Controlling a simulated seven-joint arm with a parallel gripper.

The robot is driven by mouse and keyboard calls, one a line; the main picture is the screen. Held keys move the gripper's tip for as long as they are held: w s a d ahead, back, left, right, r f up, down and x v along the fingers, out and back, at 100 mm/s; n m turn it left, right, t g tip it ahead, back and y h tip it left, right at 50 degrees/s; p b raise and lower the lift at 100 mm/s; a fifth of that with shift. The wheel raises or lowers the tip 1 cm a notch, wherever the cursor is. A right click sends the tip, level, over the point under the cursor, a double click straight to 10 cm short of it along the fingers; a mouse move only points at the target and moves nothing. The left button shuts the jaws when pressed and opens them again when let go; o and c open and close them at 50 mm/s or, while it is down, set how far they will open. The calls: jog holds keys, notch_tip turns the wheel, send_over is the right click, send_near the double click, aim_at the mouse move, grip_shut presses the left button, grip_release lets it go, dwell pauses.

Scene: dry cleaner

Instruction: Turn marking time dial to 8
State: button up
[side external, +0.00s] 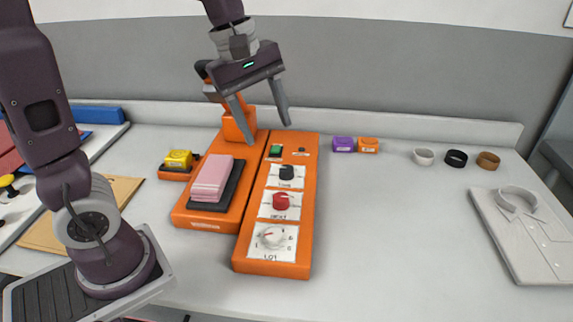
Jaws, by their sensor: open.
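An orange control panel (246,255) holds three dials on white plates. The black dial (286,172) is the farthest, and its plate label looks like "TIME". The red dial (281,201) is in the middle, with a label like "HEAT". The white dial (272,236) is nearest, labelled "LOT". The black dial's pointer and scale are too small to read. My gripper (268,131) is open and empty, fingers pointing down, above the far end of the panel. It appears apart from all the dials.
An orange press (182,217) with a stacked pink cloth (211,178) adjoins the panel on the left. Yellow (178,159), purple (343,144) and orange (368,145) blocks stand nearby. Collar bands (456,158) and a folded shirt (530,235) lie right. The table between is clear.

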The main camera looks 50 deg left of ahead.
jog(key=w+a+f+n+g, duration=0.2)
jog(key=w+a+f+n, duration=0.4)
jog(key=w+f+n, duration=0.25)
jog(key=n+y, duration=0.1)
jog(key=n, duration=0.4)
send_over(286, 168)
jog(key=f, duration=0.4)
jog(key=shift+s+d, duration=0.15)
jog(key=shift+d, duration=0.1)
jog(key=shift+n+g+y, duration=0.3)
jog(key=shift+n, duration=0.05)
jog(key=f, duration=0.8)
jog(key=shift+w+a, duration=0.2)
jog(key=shift+a, duration=0.05)
grip_shut()
